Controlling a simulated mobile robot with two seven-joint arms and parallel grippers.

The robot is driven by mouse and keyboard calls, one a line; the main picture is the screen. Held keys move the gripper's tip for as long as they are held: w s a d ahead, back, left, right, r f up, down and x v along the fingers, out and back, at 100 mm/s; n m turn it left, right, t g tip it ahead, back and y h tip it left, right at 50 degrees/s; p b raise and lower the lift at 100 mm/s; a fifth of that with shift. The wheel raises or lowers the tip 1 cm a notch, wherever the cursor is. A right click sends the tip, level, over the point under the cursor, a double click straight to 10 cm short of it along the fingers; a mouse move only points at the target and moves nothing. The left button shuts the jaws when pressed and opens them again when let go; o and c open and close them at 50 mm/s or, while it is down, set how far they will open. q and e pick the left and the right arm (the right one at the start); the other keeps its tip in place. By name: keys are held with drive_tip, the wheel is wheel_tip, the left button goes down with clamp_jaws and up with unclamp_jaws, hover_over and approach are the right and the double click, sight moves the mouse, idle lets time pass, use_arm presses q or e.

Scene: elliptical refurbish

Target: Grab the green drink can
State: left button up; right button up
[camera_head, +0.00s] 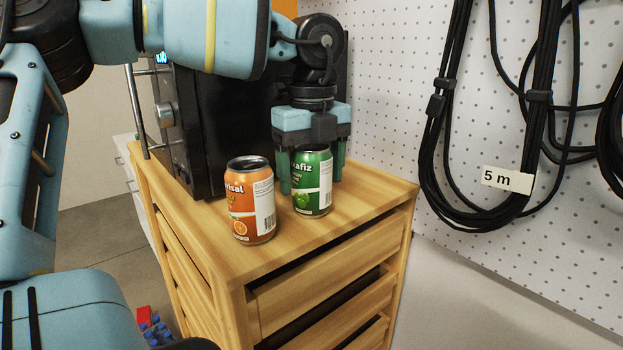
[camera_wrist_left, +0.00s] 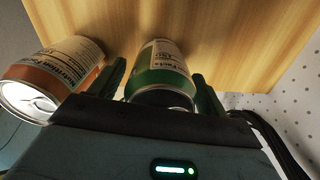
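The green drink can (camera_head: 312,190) stands upright on the wooden drawer cabinet, beside an orange can (camera_head: 250,200) on its left. My left gripper (camera_head: 312,178) comes down over the green can from above, with one finger on each side of it. In the left wrist view the green can (camera_wrist_left: 161,72) sits between the two fingers (camera_wrist_left: 160,90). A small gap shows between the can and the fingers, so the gripper looks open. The orange can (camera_wrist_left: 52,77) is outside the left finger in that view. My right gripper is not in view.
The cabinet top (camera_head: 205,215) carries a black appliance (camera_head: 225,125) behind the cans. A white pegboard wall (camera_head: 385,110) with hanging black cables (camera_head: 440,150) stands on the right. The cabinet top's front right corner is clear.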

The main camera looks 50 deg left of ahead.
use_arm(q)
drive_tip(key=c, duration=1)
drive_tip(key=shift+r, duration=0.1)
